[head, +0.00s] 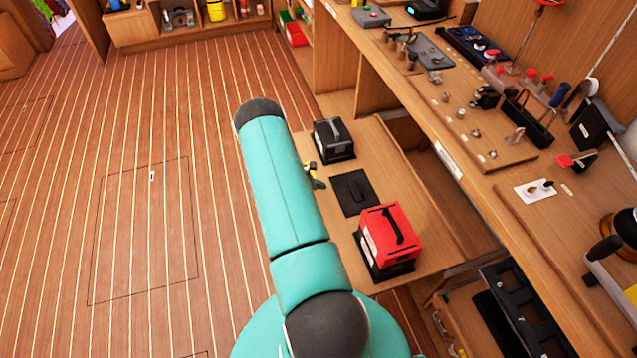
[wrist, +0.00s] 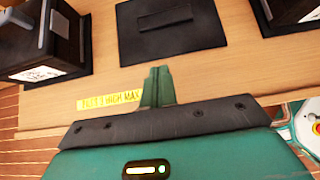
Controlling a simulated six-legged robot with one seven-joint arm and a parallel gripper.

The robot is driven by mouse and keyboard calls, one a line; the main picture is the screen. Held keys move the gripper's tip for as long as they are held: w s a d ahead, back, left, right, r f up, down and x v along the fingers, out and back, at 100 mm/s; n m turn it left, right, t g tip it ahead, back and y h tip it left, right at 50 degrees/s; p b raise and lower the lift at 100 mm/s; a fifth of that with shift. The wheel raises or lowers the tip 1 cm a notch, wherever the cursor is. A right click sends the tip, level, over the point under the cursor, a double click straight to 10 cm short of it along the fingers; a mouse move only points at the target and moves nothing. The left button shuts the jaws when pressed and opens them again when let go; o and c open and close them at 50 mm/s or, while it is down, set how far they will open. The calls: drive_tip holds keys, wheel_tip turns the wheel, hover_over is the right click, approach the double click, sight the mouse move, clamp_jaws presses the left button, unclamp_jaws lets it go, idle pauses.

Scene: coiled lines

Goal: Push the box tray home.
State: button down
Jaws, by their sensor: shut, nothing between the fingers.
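The box tray (head: 385,178) is a flat wooden board drawn out from under the long workbench. It carries a black box with a handle (head: 333,140), a flat black pad (head: 353,192) and a red box (head: 391,238) on a black base. In the wrist view the tray (wrist: 215,82) has a yellow label (wrist: 108,100) at its front edge, ending in "HIGH MAX". My gripper (wrist: 158,78) is shut and empty, just right of the label and in front of the black pad. I cannot tell whether the fingertips touch the tray. My arm hides most of the gripper in the head view.
The workbench (head: 495,185) above the tray holds several tools and small parts. A black rack (head: 525,315) sits low at the right. Shelves with containers (head: 180,30) stand at the back. The striped wooden floor (head: 130,200) left of my arm is clear.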

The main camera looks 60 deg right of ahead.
sight(349, 189)
drive_tip(key=x, duration=0.7)
drive_tip(key=shift+s, duration=0.15)
drive_tip(key=shift+s+d, duration=0.8)
drive_tip(key=shift+d, duration=0.25)
drive_tip(key=shift+s+d, duration=0.35)
drive_tip(key=shift+d, duration=0.1)
drive_tip(key=shift+r, duration=0.1)
